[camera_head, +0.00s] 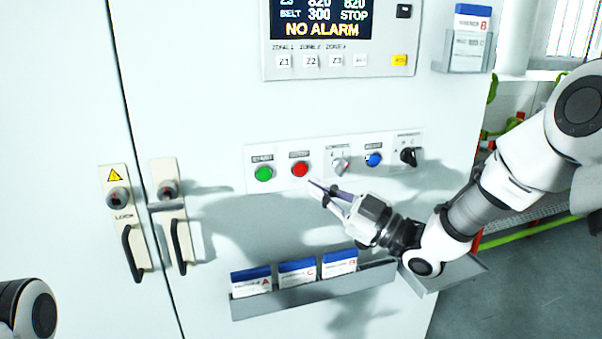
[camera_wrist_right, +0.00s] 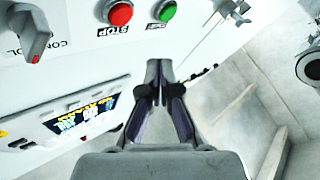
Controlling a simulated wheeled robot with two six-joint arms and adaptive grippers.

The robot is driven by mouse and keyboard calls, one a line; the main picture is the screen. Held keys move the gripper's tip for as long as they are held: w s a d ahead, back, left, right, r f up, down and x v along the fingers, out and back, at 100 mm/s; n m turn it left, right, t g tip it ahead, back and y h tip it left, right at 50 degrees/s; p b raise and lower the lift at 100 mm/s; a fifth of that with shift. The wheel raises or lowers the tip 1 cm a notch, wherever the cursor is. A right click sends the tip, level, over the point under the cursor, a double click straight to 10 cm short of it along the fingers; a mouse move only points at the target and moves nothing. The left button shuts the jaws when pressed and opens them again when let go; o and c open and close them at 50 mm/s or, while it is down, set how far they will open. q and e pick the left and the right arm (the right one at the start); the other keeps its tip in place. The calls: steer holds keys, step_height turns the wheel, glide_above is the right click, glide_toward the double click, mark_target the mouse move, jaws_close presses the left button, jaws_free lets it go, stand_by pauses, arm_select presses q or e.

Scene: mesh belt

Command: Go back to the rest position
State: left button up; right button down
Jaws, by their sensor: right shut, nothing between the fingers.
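My right gripper (camera_head: 324,194) is shut and empty in the head view, its fingertips just below the red stop button (camera_head: 299,169) on the white cabinet. It shows no contact with the button. In the right wrist view the shut fingers (camera_wrist_right: 158,68) point toward the cabinet front, with the red button (camera_wrist_right: 120,13) and the green button (camera_wrist_right: 166,11) above them. My left gripper is not in view; only part of my left arm shows at the lower left corner of the head view.
The button panel also holds a green button (camera_head: 263,173), a blue button (camera_head: 373,159) and a black switch (camera_head: 409,156). A grey rack (camera_head: 312,289) with several cards sits below. Two door handles (camera_head: 133,253) are at left. A display (camera_head: 321,18) is above. Open floor lies at right.

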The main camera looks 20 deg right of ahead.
stand_by(0.4)
steer(key=s+a+f+m+g+h, duration=0.1)
steer(key=s+f+m+g+h, duration=0.25)
steer(key=f, duration=1.35)
steer(key=s+a+f+m+g+h, duration=0.1)
steer(key=s+f+m+g+h, duration=0.2)
steer(key=f, duration=1.5)
steer(key=s+d+f+m+g+h, duration=0.2)
steer(key=s+f+m+h, duration=0.15)
steer(key=s+f, duration=0.75)
steer(key=s+d+f+m+g+h, duration=0.2)
steer(key=s+d+g, duration=0.1)
steer(key=s, duration=0.5)
steer(key=s+d+f+m+g+h, duration=0.2)
steer(key=s+d+m+g+h, duration=0.1)
steer(key=s, duration=0.5)
steer(key=shift+d+f+g, duration=0.3)
steer(key=shift+d+g, duration=0.05)
steer(key=shift+w, duration=0.1)
